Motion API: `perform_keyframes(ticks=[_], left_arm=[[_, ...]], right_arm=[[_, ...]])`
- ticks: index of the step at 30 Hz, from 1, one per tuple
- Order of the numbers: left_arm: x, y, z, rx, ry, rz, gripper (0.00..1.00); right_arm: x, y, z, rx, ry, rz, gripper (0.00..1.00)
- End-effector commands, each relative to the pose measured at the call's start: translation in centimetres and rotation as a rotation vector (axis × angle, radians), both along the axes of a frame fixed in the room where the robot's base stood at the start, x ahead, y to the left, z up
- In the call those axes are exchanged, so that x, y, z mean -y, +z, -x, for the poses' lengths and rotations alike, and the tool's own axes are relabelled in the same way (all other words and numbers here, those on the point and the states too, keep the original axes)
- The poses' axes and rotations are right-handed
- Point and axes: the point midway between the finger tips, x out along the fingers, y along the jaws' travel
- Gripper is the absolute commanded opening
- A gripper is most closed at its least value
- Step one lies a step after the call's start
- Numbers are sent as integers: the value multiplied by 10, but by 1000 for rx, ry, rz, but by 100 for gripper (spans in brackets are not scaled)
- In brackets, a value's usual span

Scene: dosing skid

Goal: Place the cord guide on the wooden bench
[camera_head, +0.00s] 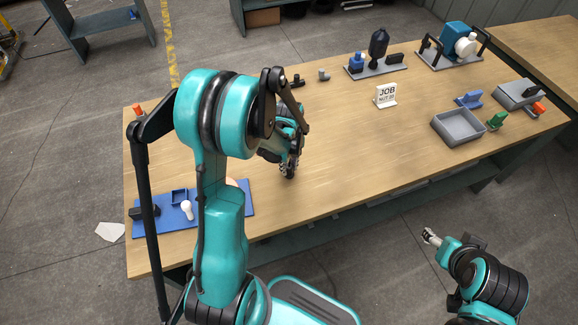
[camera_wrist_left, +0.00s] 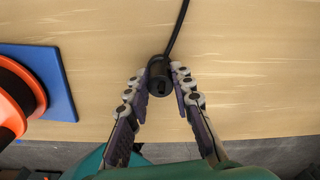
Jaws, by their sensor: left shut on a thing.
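A black cylindrical piece with a dark cord, which I take to be the cord guide (camera_wrist_left: 160,78), sits between my left fingertips in the left wrist view. My left gripper (camera_wrist_left: 160,82) is shut on it, and the cord runs up and away across the wood. In the head view my left gripper (camera_head: 289,170) is over the middle-left of the wooden bench (camera_head: 350,170); the held piece is mostly hidden there. I cannot tell whether it touches the wood. My right gripper (camera_head: 432,238) is off the bench's front edge, low at right, its fingers too small to judge.
The bench middle is clear.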

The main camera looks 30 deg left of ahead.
Motion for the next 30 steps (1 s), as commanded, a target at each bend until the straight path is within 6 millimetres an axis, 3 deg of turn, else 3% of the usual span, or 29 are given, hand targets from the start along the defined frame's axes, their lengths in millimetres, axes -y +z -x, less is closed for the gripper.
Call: perform_keyframes(ticks=[4, 5, 7, 19, 30], left_arm=[[0, -4, 0, 0, 0, 0, 0], [0, -4, 0, 0, 0, 0, 28], [0, -3, 0, 0, 0, 0, 44], [0, 4, 0, 0, 0, 0, 44], [0, 82, 0, 0, 0, 0, 44]], right_arm=[[0, -4, 0, 0, 0, 0, 60], [0, -4, 0, 0, 0, 0, 60], [0, -3, 0, 0, 0, 0, 60], [0, 3, 0, 0, 0, 0, 60], [0, 33, 0, 0, 0, 0, 60]])
